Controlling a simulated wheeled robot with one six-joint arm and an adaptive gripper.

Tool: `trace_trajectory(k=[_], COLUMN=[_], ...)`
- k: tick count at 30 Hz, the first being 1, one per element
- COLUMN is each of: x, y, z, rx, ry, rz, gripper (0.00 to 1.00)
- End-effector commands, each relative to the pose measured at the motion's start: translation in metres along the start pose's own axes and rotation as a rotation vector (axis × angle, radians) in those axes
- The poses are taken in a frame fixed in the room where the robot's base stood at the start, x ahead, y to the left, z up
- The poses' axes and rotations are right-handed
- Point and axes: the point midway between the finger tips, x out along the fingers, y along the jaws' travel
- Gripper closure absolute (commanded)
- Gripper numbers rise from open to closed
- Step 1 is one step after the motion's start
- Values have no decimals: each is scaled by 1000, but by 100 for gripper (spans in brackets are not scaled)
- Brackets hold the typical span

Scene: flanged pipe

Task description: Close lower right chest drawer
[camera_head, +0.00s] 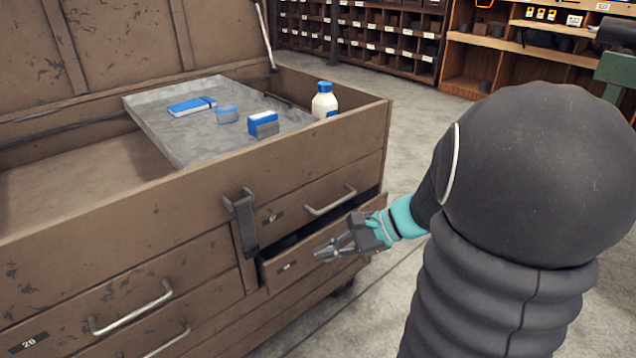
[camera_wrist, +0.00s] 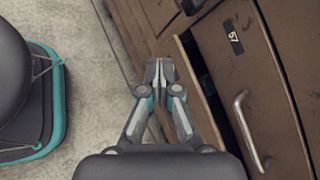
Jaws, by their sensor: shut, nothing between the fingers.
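The brown wooden chest (camera_head: 130,210) has its lid up. Its lower right drawer (camera_head: 285,279) stands partly open, with a dark gap above its front. The drawer's edge also shows in the wrist view (camera_wrist: 203,108), beside a dark gap. My gripper (camera_head: 322,254) is shut and empty, in front of the lower right drawer and overlapping its front in the head view. In the wrist view my fingertips (camera_wrist: 158,70) are together, left of the drawer edge. I cannot tell whether they touch it. The drawer's handle is not clearly visible, hidden by my gripper.
The upper right drawer (camera_head: 285,212) is shut; its handle (camera_wrist: 243,125) shows in the wrist view. A grey tray (camera_head: 185,140) in the chest holds blue boxes, with a white bottle (camera_head: 324,102) beside it. Shelves (camera_head: 365,33) stand behind. Concrete floor (camera_head: 410,120) is free.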

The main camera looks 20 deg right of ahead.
Motion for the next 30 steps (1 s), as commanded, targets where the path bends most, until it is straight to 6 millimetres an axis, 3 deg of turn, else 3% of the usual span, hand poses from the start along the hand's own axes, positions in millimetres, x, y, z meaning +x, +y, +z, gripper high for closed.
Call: trace_trajectory(k=[1,7,12,15,18,22,30], x=[-3,-37,-77,-96,-109,-115,-94], y=[-5,-30,-31,-25,-20,-20,-47], z=[-26,-115,-190,-223,-244,-254,-256], rx=[99,424,627,703,747,769,769], ry=[-35,-169,-259,-293,-313,-325,-327], rz=[-75,-402,-667,-784,-859,-901,-899], gripper=[100,100,100,100,100,100,100])
